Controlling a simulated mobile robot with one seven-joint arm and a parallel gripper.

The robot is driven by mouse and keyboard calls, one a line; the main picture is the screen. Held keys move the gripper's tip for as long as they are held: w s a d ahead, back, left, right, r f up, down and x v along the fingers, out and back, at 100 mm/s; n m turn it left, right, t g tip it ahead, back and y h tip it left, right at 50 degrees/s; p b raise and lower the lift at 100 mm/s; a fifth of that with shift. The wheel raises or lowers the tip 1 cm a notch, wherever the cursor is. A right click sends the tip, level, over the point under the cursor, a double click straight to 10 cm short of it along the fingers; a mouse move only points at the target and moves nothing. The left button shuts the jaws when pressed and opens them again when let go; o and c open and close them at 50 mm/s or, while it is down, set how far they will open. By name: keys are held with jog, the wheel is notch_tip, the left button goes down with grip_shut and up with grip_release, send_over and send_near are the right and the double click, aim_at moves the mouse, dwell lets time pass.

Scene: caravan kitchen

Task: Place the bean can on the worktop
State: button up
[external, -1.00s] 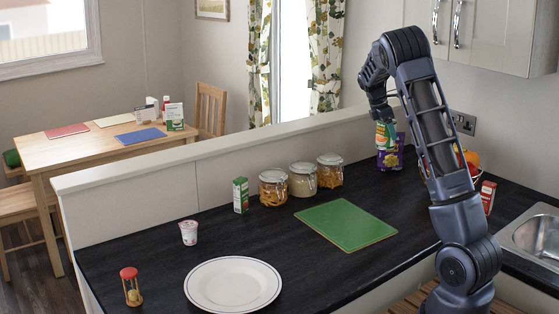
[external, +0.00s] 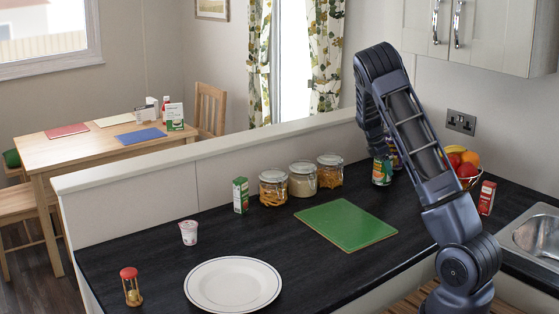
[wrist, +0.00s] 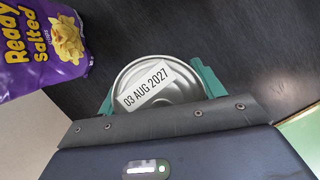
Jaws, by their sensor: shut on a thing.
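The bean can (external: 382,174) is upright at the back of the dark worktop (external: 300,245), right of the glass jars. It is on the worktop or just above it; I cannot tell which. In the wrist view its silver end (wrist: 150,72) faces the camera, with a white date label reading 03 AUG 2027. My gripper (external: 382,155) points down from above and is shut on the can. In the wrist view its green fingers (wrist: 156,92) sit on either side of the can. The can's far side is hidden.
A purple crisp packet (wrist: 42,42) stands close beside the can, mostly hidden by my arm in the external view. Glass jars (external: 303,180) stand to the left. A green chopping board (external: 345,224) lies in front. A fruit bowl (external: 465,168) is to the right.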

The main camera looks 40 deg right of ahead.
jog(key=shift+f, duration=0.65)
jog(key=o, duration=1.3)
jog(key=shift+f, duration=0.15)
